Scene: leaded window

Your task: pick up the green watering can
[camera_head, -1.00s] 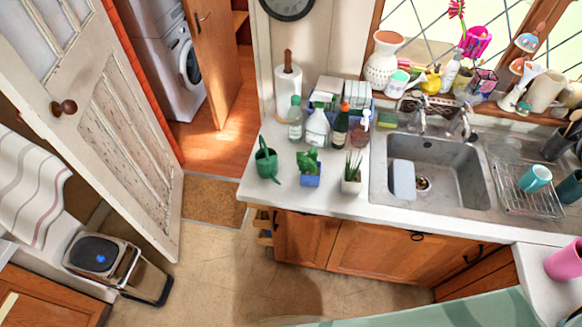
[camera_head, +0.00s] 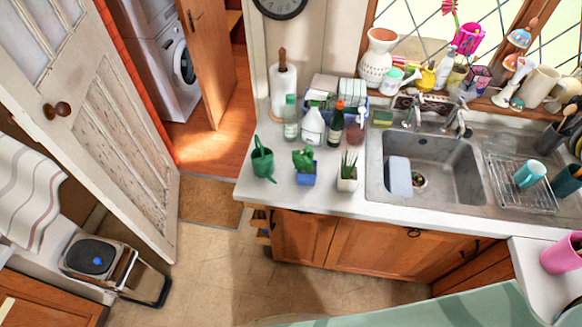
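The green watering can (camera_head: 263,162) stands upright on the left end of the white counter (camera_head: 250,189), close to its left edge. To its right is a small cactus in a blue pot (camera_head: 305,172), with a gap between them. Neither of my grippers shows in the head view.
A spiky plant in a white pot (camera_head: 347,175), several bottles (camera_head: 312,126) and a paper towel roll (camera_head: 283,92) stand near the can. The sink (camera_head: 440,165) lies to the right. The floor (camera_head: 215,262) before the counter is clear; an open white door (camera_head: 110,120) stands left.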

